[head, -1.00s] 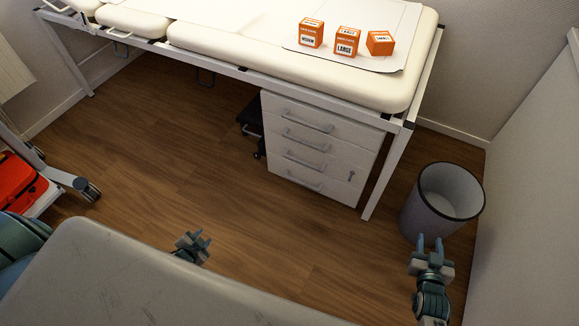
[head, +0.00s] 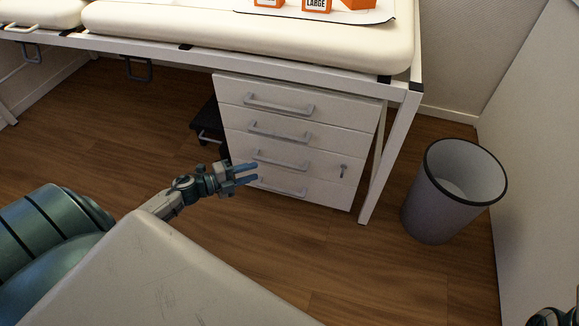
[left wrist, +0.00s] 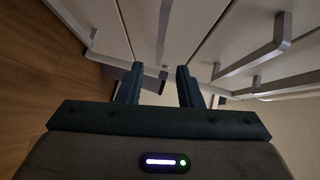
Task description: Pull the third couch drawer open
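The white drawer unit (head: 335,135) stands under the couch, with several drawers stacked, all shut. The third drawer from the top (head: 318,165) has a grey bar handle (head: 282,161) and a key or lock at its right. Contact is not visible. My right arm only shows at the bottom right corner; its fingertips are unclear.
The padded couch (head: 240,38) and its white frame leg (head: 390,155) stand over and beside the unit. A grey bin (head: 428,210) stands to the right by the wall. A dark low item (head: 208,130) sits left of the unit. Floor in front is clear.

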